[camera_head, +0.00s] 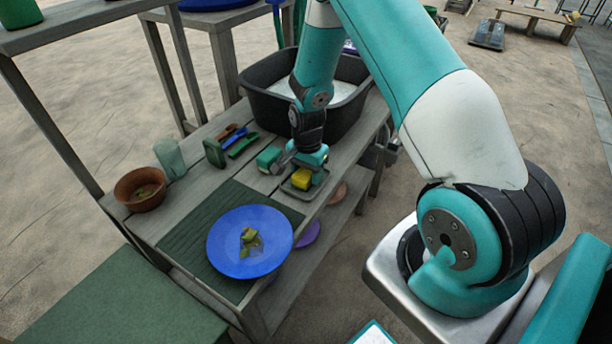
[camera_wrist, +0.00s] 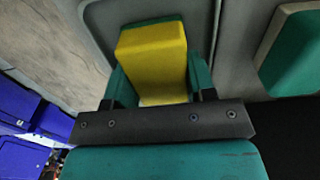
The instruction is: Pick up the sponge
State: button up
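The sponge (camera_wrist: 152,55) is a yellow block with a green layer on its far side in the wrist view. In the head view the yellow sponge (camera_head: 302,179) sits at a grey tray (camera_head: 297,191) near the table's front edge. My gripper (camera_wrist: 160,88) has its teal fingers on either side of the sponge, close against it. In the head view my gripper (camera_head: 304,168) hangs over the tray and partly hides the sponge. Whether the fingers press on the sponge cannot be told.
A green block (camera_head: 268,159) stands just left of my gripper. A black basin (camera_head: 350,108) of pale liquid is behind it. A blue plate (camera_head: 225,242), a brown bowl (camera_head: 135,195), a clear cup (camera_head: 170,157) and coloured tools (camera_head: 240,143) share the wooden table (camera_head: 205,190).

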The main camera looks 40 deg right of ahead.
jog(key=shift+c, duration=0.6)
jog(key=shift+r, duration=0.1)
notch_tip(320, 180, up, 20)
